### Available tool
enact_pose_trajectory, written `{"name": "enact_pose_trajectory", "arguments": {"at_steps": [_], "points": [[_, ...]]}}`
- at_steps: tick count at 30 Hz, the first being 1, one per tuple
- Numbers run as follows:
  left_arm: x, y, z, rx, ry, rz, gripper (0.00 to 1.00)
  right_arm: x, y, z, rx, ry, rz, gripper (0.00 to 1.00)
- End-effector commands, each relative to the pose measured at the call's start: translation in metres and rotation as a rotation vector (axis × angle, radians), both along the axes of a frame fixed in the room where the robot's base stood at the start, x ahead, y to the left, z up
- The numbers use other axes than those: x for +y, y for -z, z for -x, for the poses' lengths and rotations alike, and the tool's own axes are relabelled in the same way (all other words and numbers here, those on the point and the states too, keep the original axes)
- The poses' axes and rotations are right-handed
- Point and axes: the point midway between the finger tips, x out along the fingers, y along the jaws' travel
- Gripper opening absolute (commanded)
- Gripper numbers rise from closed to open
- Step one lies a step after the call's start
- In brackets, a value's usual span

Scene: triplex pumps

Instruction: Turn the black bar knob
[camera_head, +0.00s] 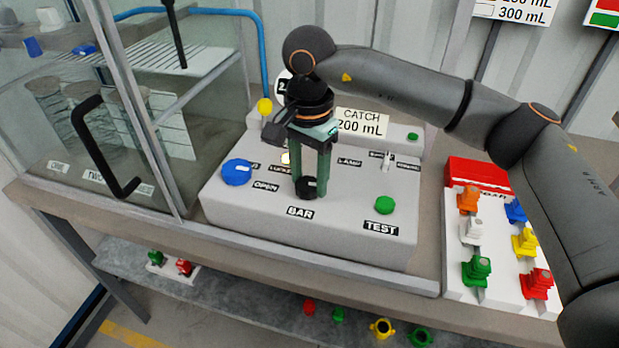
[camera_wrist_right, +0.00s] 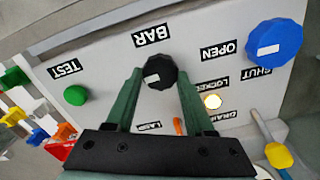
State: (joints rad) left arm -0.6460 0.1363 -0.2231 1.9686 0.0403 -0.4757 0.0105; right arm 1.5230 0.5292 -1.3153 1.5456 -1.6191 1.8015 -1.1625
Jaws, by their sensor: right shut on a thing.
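The black knob (camera_head: 306,190) stands on the sloped front of the grey control box (camera_head: 340,245), just above the BAR label. My right gripper (camera_head: 310,177) reaches down to it from above, its green fingers on either side of the knob. The right wrist view also shows the black knob (camera_wrist_right: 160,71) between the two fingertips of my right gripper (camera_wrist_right: 160,80), with a small white mark on its face. The gripper is shut on it. My left gripper is in neither view.
A blue knob (camera_head: 237,172) is to the left and a green TEST button (camera_head: 385,205) to the right. A glass cabinet (camera_head: 110,110) with a black handle stands at the left. A white board (camera_head: 500,270) with several coloured pieces lies at the right.

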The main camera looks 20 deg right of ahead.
Motion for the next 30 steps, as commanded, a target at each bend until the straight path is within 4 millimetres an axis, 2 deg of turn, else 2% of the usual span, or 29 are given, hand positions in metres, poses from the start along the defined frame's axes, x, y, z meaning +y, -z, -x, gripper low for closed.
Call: {"name": "enact_pose_trajectory", "arguments": {"at_steps": [30], "points": [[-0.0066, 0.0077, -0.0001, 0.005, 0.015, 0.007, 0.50, 0.0043, -0.0018, -0.0024, -0.004, -0.967, -0.002, 0.00]]}}
